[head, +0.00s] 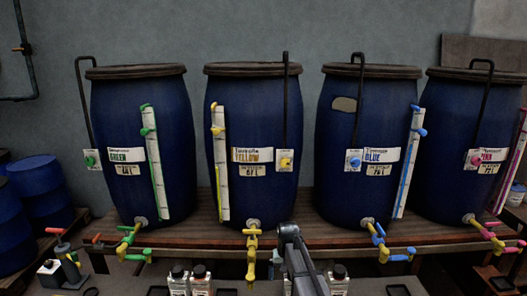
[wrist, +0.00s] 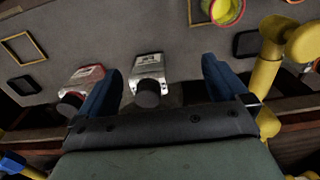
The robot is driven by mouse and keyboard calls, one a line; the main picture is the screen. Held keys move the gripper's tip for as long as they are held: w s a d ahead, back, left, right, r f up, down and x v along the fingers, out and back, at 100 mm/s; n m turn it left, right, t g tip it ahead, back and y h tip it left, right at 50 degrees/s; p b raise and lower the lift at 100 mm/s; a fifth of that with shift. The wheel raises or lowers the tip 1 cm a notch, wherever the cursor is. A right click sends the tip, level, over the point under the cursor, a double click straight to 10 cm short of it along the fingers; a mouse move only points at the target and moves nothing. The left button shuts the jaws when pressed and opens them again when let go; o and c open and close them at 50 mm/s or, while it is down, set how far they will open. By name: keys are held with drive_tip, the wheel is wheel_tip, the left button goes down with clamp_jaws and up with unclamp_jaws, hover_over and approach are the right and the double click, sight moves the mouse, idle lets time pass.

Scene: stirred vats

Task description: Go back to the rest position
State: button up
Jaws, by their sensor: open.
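My gripper (wrist: 161,75) shows in the wrist view with its two blue fingers spread wide apart. Nothing is held between them. A small bottle with a black cap (wrist: 148,92) appears between the fingers, on the grey surface beyond them. In the head view a dark grey part of my arm rises at the bottom centre, in front of the vat bench; the fingertips cannot be made out there.
Blue vats labelled green (head: 123,190), yellow (head: 262,110), blue (head: 345,120) and pink (head: 452,125) stand on a wooden bench. Their coloured taps jut forward. The yellow tap (head: 252,252) is just left of my arm; yellow pipework (wrist: 275,60) is right of my gripper. Small bottles (head: 201,282) stand in front.

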drive_tip(key=s+d+f, duration=0.3)
drive_tip(key=s+f, duration=0.1)
drive_tip(key=s, duration=0.4)
drive_tip(key=s+d+f, duration=0.3)
drive_tip(key=s, duration=0.5)
drive_tip(key=s+d+f, duration=0.3)
drive_tip(key=s+f, duration=0.1)
drive_tip(key=s, duration=0.4)
drive_tip(key=s+f+g, duration=0.3)
drive_tip(key=s+f, duration=0.7)
drive_tip(key=s, duration=0.4)
drive_tip(key=s+f+g, duration=0.3)
drive_tip(key=s+f, duration=0.7)
drive_tip(key=s, duration=0.4)
drive_tip(key=shift+s+g, duration=0.3)
drive_tip(key=shift+g, duration=0.1)
